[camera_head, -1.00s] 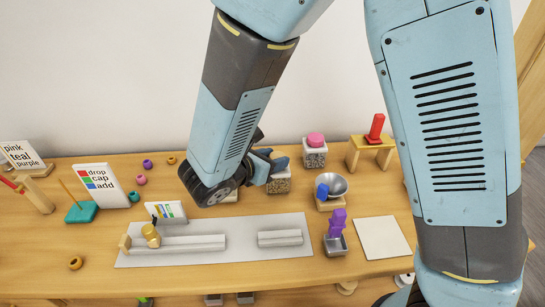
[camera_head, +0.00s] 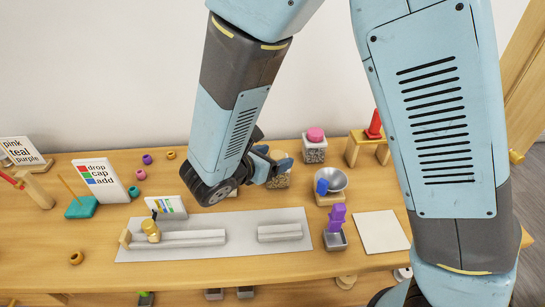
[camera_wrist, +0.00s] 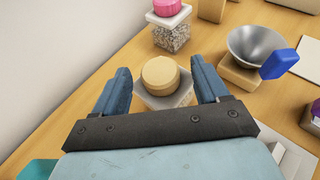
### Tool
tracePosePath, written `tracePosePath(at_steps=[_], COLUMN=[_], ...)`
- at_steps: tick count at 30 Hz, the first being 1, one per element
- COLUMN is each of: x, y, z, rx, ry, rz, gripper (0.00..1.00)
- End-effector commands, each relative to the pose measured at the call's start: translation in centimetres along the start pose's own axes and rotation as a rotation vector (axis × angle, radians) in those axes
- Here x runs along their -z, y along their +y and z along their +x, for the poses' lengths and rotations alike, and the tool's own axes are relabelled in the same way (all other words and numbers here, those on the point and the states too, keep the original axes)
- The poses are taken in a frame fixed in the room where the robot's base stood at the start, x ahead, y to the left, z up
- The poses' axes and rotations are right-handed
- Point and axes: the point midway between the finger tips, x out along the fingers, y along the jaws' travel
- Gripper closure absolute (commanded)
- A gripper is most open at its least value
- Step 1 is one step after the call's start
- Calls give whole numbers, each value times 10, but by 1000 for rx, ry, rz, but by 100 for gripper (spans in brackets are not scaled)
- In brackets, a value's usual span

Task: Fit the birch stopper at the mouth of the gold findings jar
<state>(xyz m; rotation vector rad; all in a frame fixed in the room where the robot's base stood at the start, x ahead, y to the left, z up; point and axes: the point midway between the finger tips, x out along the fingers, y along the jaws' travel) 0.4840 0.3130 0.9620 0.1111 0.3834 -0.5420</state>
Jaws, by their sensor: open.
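The birch stopper (camera_wrist: 160,76) is a short pale tan cylinder in the middle of the wrist view. It stands upright over a square, pale-rimmed jar, the gold findings jar (camera_head: 279,182), whose brownish contents show in the head view. I cannot tell how deep the stopper sits in the mouth. My gripper (camera_wrist: 160,68) is open, with one blue finger on each side of the stopper and visible gaps between. In the head view my gripper (camera_head: 272,165) is above the jar and hides its top.
A pink-topped jar (camera_head: 315,146) stands just behind. A metal bowl (camera_head: 333,180) on a wooden block with a blue piece (camera_head: 321,187) is to the right. A small label sign (camera_head: 169,207) and grey mat (camera_head: 215,252) lie in front. Several small rings are at the left.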

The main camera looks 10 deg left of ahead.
Motion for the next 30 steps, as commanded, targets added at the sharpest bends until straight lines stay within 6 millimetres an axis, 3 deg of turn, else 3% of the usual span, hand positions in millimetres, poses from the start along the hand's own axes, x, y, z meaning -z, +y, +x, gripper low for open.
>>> tracePosePath(at_steps=[11, 30], x=[0, 1], y=[0, 1], z=[-10, -121], rx=[-2, -2], ry=[0, 0], rz=[0, 0], gripper=[26, 26])
